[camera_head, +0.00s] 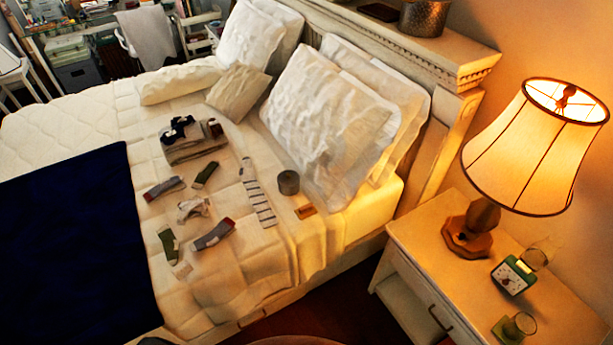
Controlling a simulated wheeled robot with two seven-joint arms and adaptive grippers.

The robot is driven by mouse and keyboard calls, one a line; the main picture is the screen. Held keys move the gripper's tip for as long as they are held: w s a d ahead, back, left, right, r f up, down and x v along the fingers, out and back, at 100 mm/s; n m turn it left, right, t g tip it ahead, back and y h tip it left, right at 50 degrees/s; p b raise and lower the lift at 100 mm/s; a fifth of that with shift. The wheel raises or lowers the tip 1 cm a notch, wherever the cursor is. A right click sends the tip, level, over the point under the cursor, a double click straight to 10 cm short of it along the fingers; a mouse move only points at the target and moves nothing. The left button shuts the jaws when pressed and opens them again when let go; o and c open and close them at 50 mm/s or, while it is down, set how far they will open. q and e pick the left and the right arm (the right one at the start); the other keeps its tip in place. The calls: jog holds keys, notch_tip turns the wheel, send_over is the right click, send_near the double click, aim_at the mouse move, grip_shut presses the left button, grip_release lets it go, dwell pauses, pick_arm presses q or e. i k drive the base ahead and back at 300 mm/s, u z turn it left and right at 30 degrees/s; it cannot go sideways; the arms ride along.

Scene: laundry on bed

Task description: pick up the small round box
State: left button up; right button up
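A small round box (288,182), dark grey and cylindrical, stands upright on the bed (215,275) near its right edge, just in front of a large white pillow. A small brown flat item (305,211) lies close in front of it, and a long striped sock (257,197) lies to its left. Neither of my grippers is in view.
Several socks (213,234) and a folded grey stack (193,142) lie on the bed left of the box. Pillows (328,122) rise behind it. A nightstand (460,268) at right holds a lit lamp (535,145), a green clock (513,276) and glasses. A dark blue blanket (75,245) covers the left.

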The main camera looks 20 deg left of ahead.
aim_at(289, 193)
jog(key=u, duration=0.05)
jog(key=i, duration=0.75)
jog(key=u, duration=0.8)
jog(key=i, duration=0.6)
jog(key=u, duration=0.45)
jog(key=k, duration=1.3)
jog(key=u, duration=0.25)
jog(key=i, duration=0.8)
jog(key=u, duration=0.35)
